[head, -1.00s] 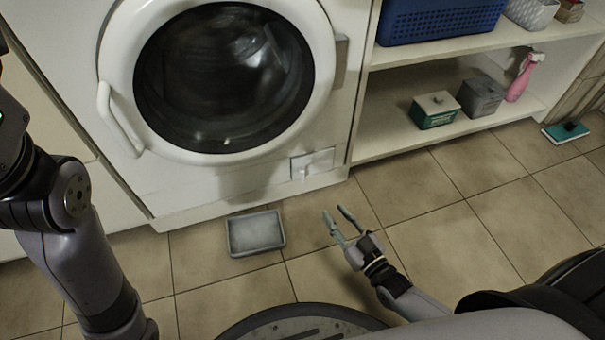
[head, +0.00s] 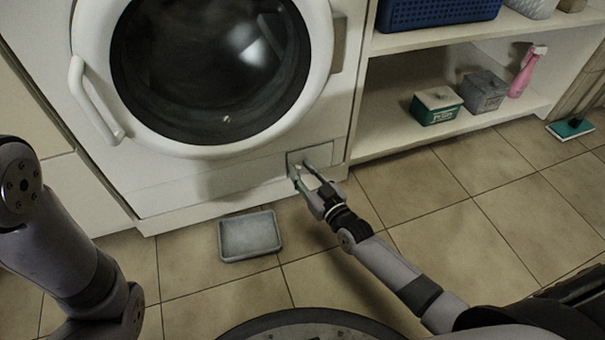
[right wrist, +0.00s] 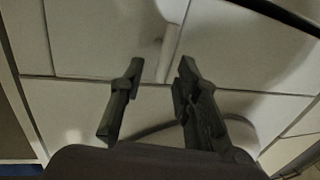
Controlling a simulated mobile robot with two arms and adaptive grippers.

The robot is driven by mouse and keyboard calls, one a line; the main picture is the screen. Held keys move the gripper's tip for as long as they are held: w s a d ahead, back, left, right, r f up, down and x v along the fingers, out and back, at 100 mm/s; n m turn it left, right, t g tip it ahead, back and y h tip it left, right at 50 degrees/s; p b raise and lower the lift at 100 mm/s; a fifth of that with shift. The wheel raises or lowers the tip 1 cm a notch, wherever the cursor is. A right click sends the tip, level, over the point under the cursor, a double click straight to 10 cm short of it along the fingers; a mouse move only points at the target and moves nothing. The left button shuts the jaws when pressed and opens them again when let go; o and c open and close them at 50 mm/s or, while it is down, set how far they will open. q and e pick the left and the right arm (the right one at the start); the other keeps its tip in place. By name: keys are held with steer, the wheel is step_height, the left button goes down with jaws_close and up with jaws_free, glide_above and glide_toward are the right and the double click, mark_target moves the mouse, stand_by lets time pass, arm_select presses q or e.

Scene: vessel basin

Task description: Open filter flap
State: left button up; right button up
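The filter flap (head: 320,154) is a small pale rectangle low on the right of the white washing machine's front (head: 230,168). My right gripper (head: 301,168) is at the flap, with its fingers spread in front of it and covering part of it. In the right wrist view, the open fingers (right wrist: 157,72) stand on either side of the lower end of a narrow pale handle (right wrist: 167,45) on a white panel. I see no grip on it, and whether the fingertips touch the panel is unclear. My left arm shows at the left, but its gripper is outside the view.
A grey shallow tray (head: 250,236) lies on the tiled floor below the machine. The round door (head: 215,70) above looks shut. Shelves (head: 395,135) with boxes and a pink spray bottle (head: 527,72) stand to the right.

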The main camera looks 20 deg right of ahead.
jaws_close()
stand_by(0.3)
stand_by(0.6)
